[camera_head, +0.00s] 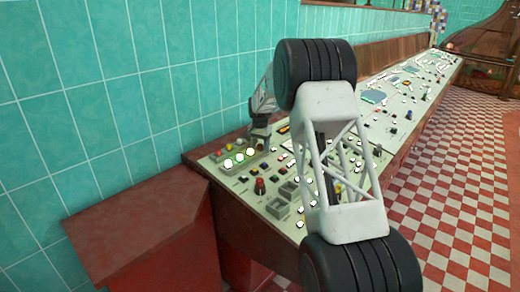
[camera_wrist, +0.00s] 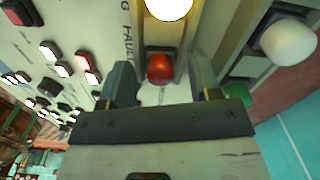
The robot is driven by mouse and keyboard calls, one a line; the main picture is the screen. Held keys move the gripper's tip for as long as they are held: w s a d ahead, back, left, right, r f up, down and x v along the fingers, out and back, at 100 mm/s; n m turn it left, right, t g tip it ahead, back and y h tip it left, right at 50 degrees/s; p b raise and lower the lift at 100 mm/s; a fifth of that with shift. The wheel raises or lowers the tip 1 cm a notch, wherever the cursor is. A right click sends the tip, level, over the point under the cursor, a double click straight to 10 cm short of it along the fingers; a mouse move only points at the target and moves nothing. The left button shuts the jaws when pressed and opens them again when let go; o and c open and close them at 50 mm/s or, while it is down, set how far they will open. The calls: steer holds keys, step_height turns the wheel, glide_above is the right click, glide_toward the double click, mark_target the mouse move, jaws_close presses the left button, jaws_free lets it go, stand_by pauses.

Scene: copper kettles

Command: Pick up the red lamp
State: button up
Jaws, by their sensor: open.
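A round red lamp (camera_wrist: 160,68) shows in the wrist view, in a narrow channel of the pale control panel. My gripper (camera_wrist: 162,80) is open, with one finger on each side of the lamp in that picture. I cannot tell whether the fingers touch it. In the head view my gripper (camera_head: 259,138) points down at the left end of the console, by a row of lit lamps. The lamp at the fingers is not clear in that view. A separate red-topped knob (camera_head: 260,187) stands farther forward on the panel.
A lit white lamp (camera_wrist: 168,8) sits just beyond the red lamp. A white knob (camera_wrist: 288,41) and a green lamp (camera_wrist: 238,97) are to its right. The long console (camera_head: 400,88) runs along the teal tiled wall (camera_head: 120,100). Checkered floor (camera_head: 450,190) is open at right.

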mark_target(260, 145)
stand_by(0.3)
steer(key=c, duration=1)
steer(key=shift+r, duration=0.2)
steer(key=shift+r, duration=1.35)
steer(key=shift+s+r, duration=0.15)
steer(key=shift+r, duration=0.1)
steer(key=s+d+r, duration=0.1)
steer(key=s, duration=1.4)
steer(key=shift+s+d+r, duration=0.25)
steer(key=shift+s+d, duration=0.05)
